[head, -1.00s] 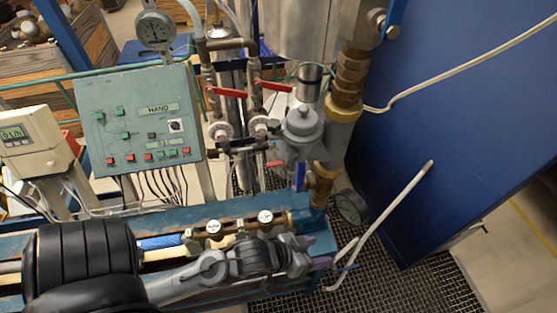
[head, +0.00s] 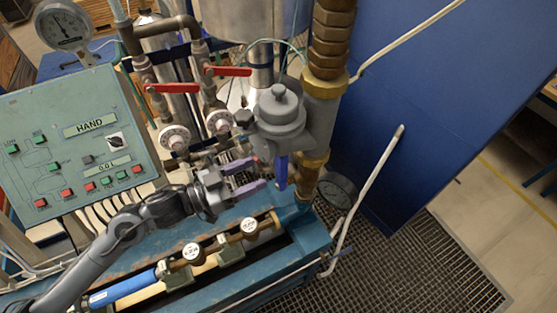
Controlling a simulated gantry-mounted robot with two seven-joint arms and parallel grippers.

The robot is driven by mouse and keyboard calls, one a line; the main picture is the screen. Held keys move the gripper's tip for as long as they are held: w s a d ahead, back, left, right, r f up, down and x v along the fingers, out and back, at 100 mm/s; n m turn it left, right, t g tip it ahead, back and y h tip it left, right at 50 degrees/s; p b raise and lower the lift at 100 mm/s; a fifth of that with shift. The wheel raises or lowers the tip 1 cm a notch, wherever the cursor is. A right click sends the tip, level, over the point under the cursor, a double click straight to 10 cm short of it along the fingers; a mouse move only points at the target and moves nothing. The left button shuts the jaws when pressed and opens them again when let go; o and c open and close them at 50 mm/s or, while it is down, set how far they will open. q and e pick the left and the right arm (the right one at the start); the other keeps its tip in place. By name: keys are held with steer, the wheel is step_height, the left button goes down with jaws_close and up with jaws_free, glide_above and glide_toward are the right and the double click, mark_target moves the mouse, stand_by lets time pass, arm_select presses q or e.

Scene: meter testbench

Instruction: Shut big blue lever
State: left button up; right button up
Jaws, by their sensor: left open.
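A blue lever (head: 282,172) hangs upright below the grey meter body (head: 281,118), beside the brass pipe fitting. My left gripper (head: 254,175) reaches in from the left. Its two purple-tipped fingers are open and point right, towards the blue lever. They are close to its left side and nothing shows between them. I cannot tell the exact gap in depth. My right gripper is not in view.
Two red levers (head: 171,88) (head: 227,71) sit on the pipes behind. A green control panel (head: 75,145) stands at left. Below my gripper is a blue bench (head: 316,237) with small gauges. A white hose (head: 367,195) and blue wall (head: 430,110) lie to the right.

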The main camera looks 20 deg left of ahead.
mark_target(277, 163)
arm_select(q)
steer(key=p+x, duration=0.1)
steer(key=x, duration=0.6)
steer(key=shift+w+d+r+p, duration=0.1)
steer(key=shift+w+p, duration=0.05)
steer(key=shift+p, duration=0.2)
steer(key=shift+w+d, duration=0.4)
steer(key=shift+w, duration=0.05)
jaws_close()
